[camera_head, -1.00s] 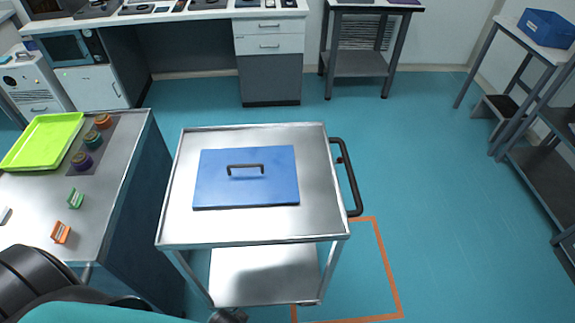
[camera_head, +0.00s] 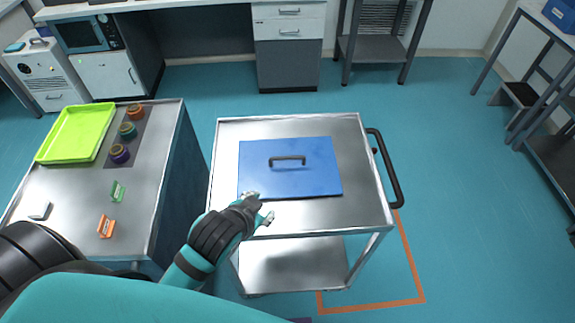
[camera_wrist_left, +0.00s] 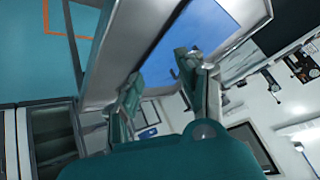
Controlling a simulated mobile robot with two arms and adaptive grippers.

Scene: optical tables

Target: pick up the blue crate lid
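The blue crate lid (camera_head: 300,178) lies flat on the top of a steel cart (camera_head: 350,213). A dark bar handle (camera_head: 287,160) stands up from the middle of the lid. My left gripper (camera_head: 260,207) is at the lid's near left corner, short of the handle. In the left wrist view my left gripper's two fingers (camera_wrist_left: 165,88) are spread apart with nothing between them, and the blue lid (camera_wrist_left: 198,28) shows beyond them. My right gripper is not in view.
A steel bench (camera_head: 75,200) to the left holds a green tray (camera_head: 78,132), several coloured round pieces and small clips. The cart has a dark push handle (camera_head: 388,170) on its right.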

